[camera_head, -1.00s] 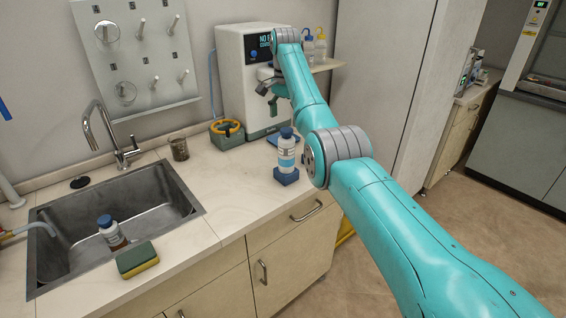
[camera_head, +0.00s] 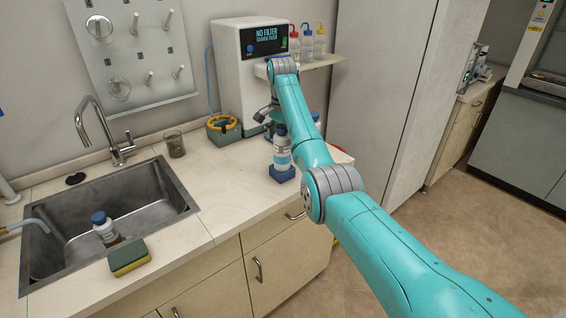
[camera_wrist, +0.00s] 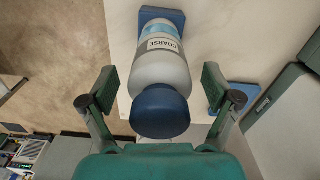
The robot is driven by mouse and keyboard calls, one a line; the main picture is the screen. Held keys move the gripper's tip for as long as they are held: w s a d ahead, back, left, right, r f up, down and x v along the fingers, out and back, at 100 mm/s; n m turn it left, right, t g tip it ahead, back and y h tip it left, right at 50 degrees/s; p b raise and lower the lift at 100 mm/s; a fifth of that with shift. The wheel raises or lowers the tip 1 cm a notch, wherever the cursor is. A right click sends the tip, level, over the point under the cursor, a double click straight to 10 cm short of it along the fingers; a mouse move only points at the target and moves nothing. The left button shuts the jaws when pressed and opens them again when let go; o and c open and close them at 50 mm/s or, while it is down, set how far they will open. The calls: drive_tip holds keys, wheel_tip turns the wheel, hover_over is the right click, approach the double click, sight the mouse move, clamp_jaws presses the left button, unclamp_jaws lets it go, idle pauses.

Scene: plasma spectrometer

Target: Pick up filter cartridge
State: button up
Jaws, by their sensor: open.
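In the wrist view my gripper (camera_wrist: 160,80) is open, with one finger on each side of a grey-white bottle-shaped cartridge (camera_wrist: 160,65) with a dark blue cap. Its label reads "COARSE", and it stands on a blue base. Gaps show between it and both fingers. In the head view a blue-capped white cartridge (camera_head: 281,152) stands upright on a blue holder (camera_head: 281,173). A second blue-capped one (camera_head: 315,118) is partly hidden behind my arm. I cannot tell which of them is between the fingers. My gripper's fingertips are hidden in the head view.
The white spectrometer (camera_head: 238,75) displays "NO FILTER". Wash bottles (camera_head: 307,45) stand on a shelf beside it. Another blue block (camera_wrist: 232,95) lies beside the right finger. A sink (camera_head: 75,238) holds another blue-capped bottle (camera_head: 105,228); a sponge (camera_head: 129,257) lies at its edge.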

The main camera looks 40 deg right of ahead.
clamp_jaws()
drive_tip(key=shift+r, duration=0.1)
